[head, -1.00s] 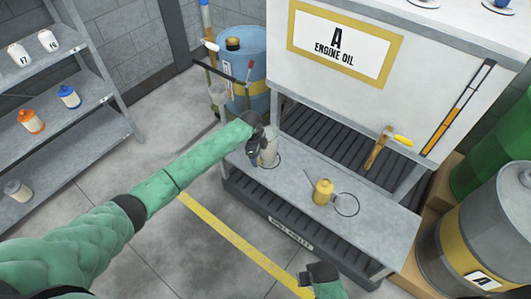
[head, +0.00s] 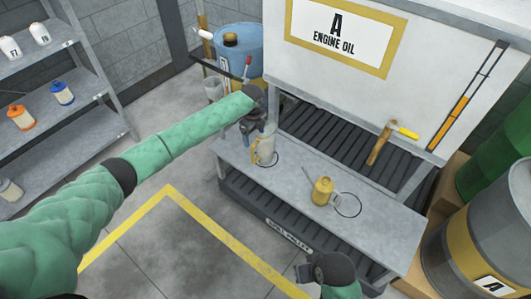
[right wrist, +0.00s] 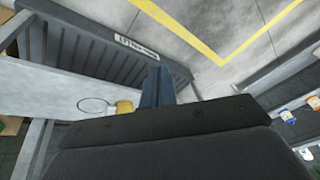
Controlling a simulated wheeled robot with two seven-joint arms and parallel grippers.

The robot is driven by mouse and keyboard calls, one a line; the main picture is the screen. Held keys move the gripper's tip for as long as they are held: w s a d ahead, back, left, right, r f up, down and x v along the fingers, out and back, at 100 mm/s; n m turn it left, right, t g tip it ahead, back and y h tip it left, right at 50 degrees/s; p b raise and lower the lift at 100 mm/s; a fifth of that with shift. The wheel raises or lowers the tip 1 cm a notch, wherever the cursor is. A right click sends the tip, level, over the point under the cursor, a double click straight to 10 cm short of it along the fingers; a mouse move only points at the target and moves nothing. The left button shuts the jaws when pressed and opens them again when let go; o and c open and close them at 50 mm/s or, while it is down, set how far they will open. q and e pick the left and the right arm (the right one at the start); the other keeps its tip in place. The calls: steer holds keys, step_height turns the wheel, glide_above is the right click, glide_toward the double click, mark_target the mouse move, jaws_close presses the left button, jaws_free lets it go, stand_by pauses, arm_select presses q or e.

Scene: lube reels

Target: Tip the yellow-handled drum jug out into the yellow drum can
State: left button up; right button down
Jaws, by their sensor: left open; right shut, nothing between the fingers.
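The drum jug (head: 264,151), pale with a yellowish handle side, stands upright on the grey bench, at a dark ring mark. My left gripper (head: 247,138) is open just left of the jug's upper part; whether a finger touches it I cannot tell. The yellow drum can (head: 322,191), with a thin spout toward the upper left, stands upright on the bench to the right of the jug, beside another ring. It also shows partly in the right wrist view (right wrist: 124,106). My right gripper (head: 303,272) is shut and empty in front of the bench.
The grey bench (head: 385,231) has free room right of the can. A hammer-like tool (head: 381,143) sits behind it under the engine oil panel (head: 337,35). A blue drum (head: 238,42) stands behind left; a grey-yellow drum (head: 479,240) stands at right.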

mark_target(255, 143)
arm_select(q)
steer(key=shift+w+f, duration=0.1)
steer(key=shift+f, duration=0.45)
step_height(255, 143, down, 2)
steer(key=shift+f, duration=0.1)
step_height(255, 143, down, 4)
steer(key=shift+w+d+p, duration=0.1)
steer(key=shift+p, duration=0.6)
steer(key=shift+f, duration=0.5)
steer(key=c, duration=1.5)
arm_select(e)
steer(key=shift+g+h, duration=0.3)
steer(key=r, duration=0.1)
steer(key=d+r, duration=0.1)
steer(key=s+d+r, duration=0.1)
steer(key=r, duration=0.1)
arm_select(q)
steer(key=shift+r, duration=0.15)
